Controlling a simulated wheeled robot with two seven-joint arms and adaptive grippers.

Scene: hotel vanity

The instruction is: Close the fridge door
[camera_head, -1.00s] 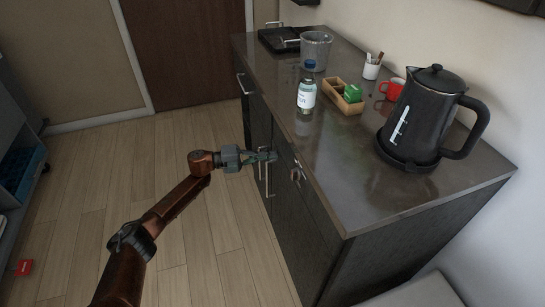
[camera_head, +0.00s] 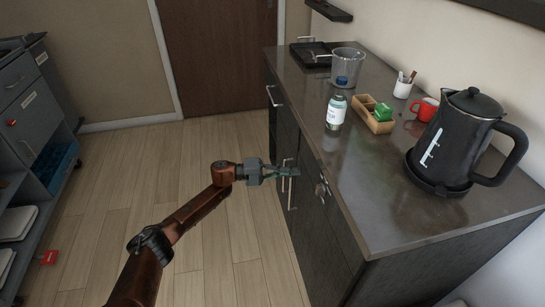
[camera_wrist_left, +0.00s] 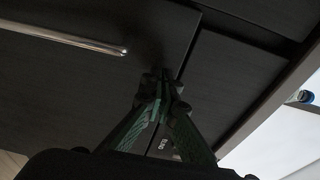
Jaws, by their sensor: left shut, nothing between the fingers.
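The dark cabinet (camera_head: 312,222) under the counter has door fronts with metal handles. I cannot tell from the head view which front is the fridge door. My left gripper (camera_head: 292,172) is shut and empty, close to the front beside an upright handle (camera_head: 291,190). In the left wrist view, the gripper tips (camera_wrist_left: 162,82) are at or near a dark door panel (camera_wrist_left: 85,85) with a metal bar handle (camera_wrist_left: 75,38). A dark seam separates this panel from the neighbouring one (camera_wrist_left: 225,75). Contact is unclear. My right gripper is not in view.
On the countertop (camera_head: 375,205) stand a black kettle (camera_head: 455,145), a bottle (camera_head: 336,112), a wooden tray (camera_head: 383,126), a red mug (camera_head: 427,108) and a bin (camera_head: 347,66). A grey cart (camera_head: 35,110) stands at left. The wooden floor (camera_head: 110,190) between is clear.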

